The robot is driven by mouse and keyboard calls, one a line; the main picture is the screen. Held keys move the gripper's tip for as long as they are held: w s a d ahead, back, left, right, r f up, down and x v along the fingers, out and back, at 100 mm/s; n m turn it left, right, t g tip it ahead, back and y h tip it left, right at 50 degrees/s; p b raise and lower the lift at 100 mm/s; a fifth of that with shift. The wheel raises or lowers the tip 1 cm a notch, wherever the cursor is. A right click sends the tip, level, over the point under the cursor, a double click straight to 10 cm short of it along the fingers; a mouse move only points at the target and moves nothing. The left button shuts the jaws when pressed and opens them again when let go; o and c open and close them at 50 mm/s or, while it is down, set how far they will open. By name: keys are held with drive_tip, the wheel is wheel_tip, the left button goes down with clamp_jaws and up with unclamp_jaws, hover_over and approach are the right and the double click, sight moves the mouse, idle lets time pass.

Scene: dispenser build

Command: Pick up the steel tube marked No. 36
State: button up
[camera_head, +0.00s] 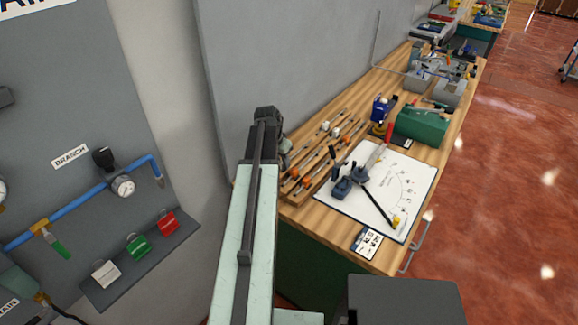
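Several slim tube-like rods lie side by side in a wooden rack (294,197) on the near left of the workbench. They look grey to brown, with small white and orange pieces on them. I cannot read any number, so I cannot tell which one is the steel tube marked No. 36. My pale green arm reaches up the middle of the view. My gripper (284,152) is at its far end, beside the rack's left side and mostly hidden behind the arm. I cannot see its fingers clearly or anything in them.
A white board (345,200) with a printed dial lies right of the rack, with a dark blue bending tool (343,187) on it. A green box (421,127) and a blue vise (381,109) stand behind. A grey wall panel (262,60) borders the workbench (370,258).

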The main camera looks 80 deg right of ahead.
drive_tip(key=shift+c, duration=0.3)
clamp_jaws()
drive_tip(key=shift+r+p, duration=3.45)
drive_tip(key=shift+p, duration=0.2)
